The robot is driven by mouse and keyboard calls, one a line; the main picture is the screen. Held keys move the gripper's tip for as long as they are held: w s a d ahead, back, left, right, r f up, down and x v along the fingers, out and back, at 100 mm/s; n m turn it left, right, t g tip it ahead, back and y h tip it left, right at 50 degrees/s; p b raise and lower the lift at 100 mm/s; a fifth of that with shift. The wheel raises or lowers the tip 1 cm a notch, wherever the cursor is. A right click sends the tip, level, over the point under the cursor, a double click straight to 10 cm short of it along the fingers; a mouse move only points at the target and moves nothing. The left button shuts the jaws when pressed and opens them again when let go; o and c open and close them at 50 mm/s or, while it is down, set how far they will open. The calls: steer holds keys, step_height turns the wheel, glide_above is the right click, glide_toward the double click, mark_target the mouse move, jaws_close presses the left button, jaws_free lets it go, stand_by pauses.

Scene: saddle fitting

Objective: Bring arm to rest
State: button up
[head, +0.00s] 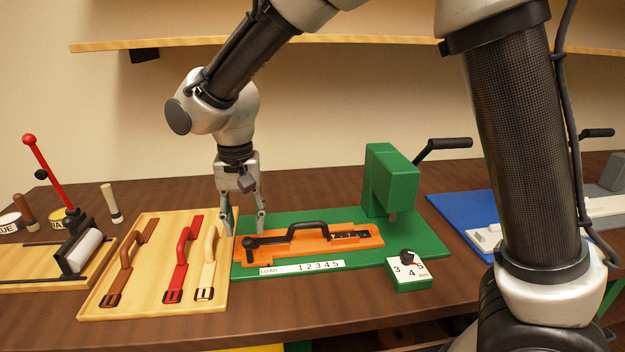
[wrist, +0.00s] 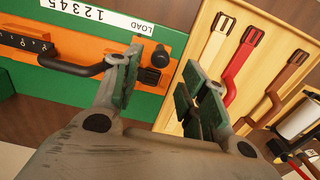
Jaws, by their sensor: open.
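My gripper (head: 243,222) is open and empty, pointing down above the left end of the green base (head: 430,250). In the wrist view its two fingers (wrist: 160,85) stand apart with nothing between them. An orange fixture (head: 290,248) lies on the green base with a black handle (head: 295,229) on it. A black knob (head: 250,243) at the fixture's left end is close to the fingers; I cannot tell the exact gap. A label strip reading LOAD 1 2 3 4 5 (head: 302,268) lies along the front.
A wooden tray (head: 135,305) holds brown, red and cream straps to the left. A red-levered press (head: 75,240) stands further left. A green press head (head: 390,180) with a black crank and a dial box (head: 408,275) stand right. A shelf (head: 350,45) runs behind.

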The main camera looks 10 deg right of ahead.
steer(key=w+d+r+t+y, duration=0.1)
steer(key=d+r, duration=0.4)
steer(key=d, duration=0.6)
steer(key=d+r+t, duration=0.1)
steer(key=d+r, duration=0.4)
steer(key=d, duration=0.6)
steer(key=s+d+r+t, duration=0.1)
steer(key=s+d, duration=0.6)
steer(key=d, duration=0.3)
steer(key=s+d+r+t+h, duration=0.1)
steer(key=s+d, duration=0.7)
steer(key=d, duration=0.2)
steer(key=shift+s, duration=0.3)
